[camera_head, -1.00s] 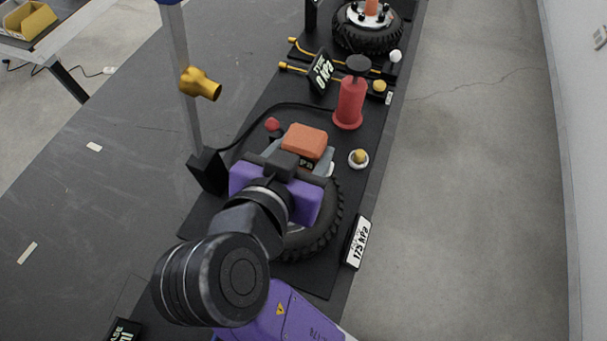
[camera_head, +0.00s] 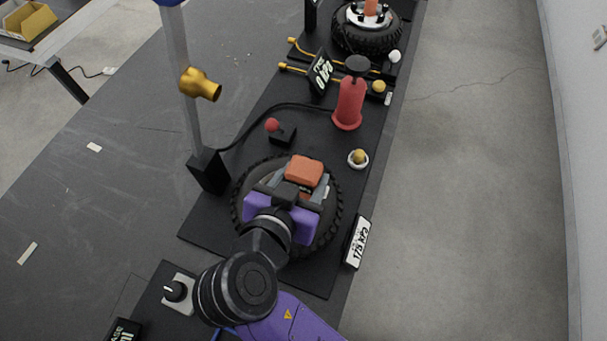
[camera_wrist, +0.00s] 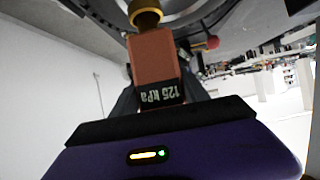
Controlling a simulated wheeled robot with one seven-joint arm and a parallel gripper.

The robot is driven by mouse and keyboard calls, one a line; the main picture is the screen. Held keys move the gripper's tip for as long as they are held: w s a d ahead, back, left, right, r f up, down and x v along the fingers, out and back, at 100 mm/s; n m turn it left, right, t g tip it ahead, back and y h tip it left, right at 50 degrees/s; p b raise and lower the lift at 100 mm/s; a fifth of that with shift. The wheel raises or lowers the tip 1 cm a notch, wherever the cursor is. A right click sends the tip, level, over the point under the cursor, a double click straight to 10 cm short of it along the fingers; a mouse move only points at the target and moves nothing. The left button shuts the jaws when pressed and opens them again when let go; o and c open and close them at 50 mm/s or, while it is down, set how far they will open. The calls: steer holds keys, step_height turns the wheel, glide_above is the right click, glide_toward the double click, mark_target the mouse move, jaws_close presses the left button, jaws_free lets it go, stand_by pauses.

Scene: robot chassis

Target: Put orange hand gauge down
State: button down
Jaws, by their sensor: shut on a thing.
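The orange hand gauge (camera_head: 303,170) is between the fingers of my gripper (camera_head: 304,188), which is shut on it, over the near tire (camera_head: 240,205) in the head view. In the wrist view the gauge (camera_wrist: 153,58) shows an orange body, a dark display reading 125 kPa and a dark and yellow round end at the top of the picture. That end is close to a grey round surface; I cannot tell whether they touch.
A red pump-like cylinder (camera_head: 350,103), a red-knobbed lever (camera_head: 272,125) and a yellow button (camera_head: 358,157) stand beyond the tire. A 175 kPa sign (camera_head: 357,243) is at right. A post with a gold nozzle (camera_head: 201,84) rises at left. A dial box (camera_head: 178,292) is near.

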steer(key=shift+f, duration=0.15)
steer(key=c, duration=0.6)
jaws_free()
steer(key=shift+r, duration=0.25)
steer(key=v, duration=1.2)
steer(key=shift+f+b, duration=0.1)
steer(key=shift+b, duration=0.25)
